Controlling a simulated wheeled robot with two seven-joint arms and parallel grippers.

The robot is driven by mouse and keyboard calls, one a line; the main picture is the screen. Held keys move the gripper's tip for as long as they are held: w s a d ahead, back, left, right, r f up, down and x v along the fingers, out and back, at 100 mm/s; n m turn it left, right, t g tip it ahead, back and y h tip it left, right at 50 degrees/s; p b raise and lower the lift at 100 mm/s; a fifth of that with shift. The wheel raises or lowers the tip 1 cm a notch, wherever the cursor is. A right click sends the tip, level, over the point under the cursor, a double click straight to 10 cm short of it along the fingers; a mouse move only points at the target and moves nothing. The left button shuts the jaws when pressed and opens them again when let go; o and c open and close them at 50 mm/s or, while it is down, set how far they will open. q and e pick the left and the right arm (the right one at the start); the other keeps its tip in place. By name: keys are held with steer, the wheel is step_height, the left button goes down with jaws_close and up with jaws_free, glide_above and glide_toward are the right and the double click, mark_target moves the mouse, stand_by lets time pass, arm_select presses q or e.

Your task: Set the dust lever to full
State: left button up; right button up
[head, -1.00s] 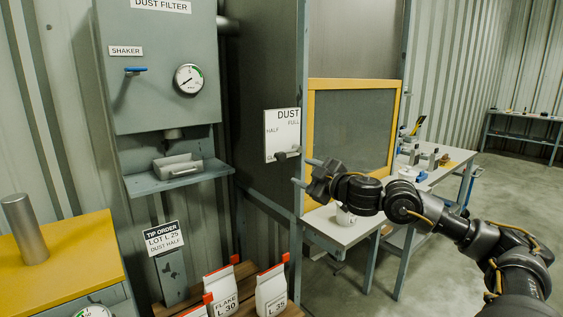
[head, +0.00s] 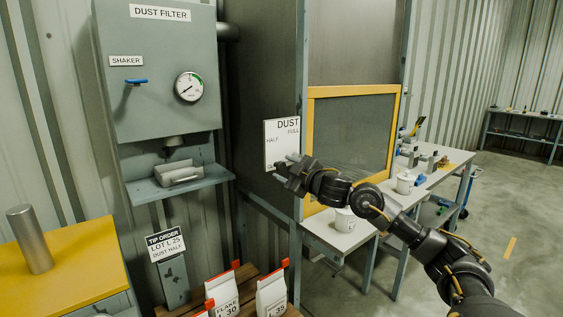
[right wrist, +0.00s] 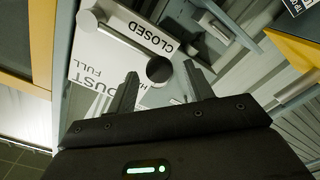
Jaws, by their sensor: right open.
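The right wrist view shows the same panel (right wrist: 88,70) with the word CLOSED beside the lever. The dust lever (right wrist: 122,43) is a pale bar ending in a dark round knob (right wrist: 160,69); it lies along the CLOSED label. My right gripper (head: 288,168) is at the panel's lower edge and covers most of the lever in the head view. In the wrist view my right gripper (right wrist: 161,78) is open, its fingers on either side of the knob. Contact cannot be told. My left gripper is out of view.
The dust filter cabinet (head: 158,85) has a blue shaker handle (head: 136,81) and a gauge. A tip order sign (head: 166,243) reads LOT L 25, DUST HALF. Bags stand below. A yellow-framed screen (head: 350,130) and a bench with white tubs (head: 344,220) are close to my right arm.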

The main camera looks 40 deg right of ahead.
steer(key=shift+w, duration=1.3)
steer(key=shift+c, duration=0.3)
jaws_close()
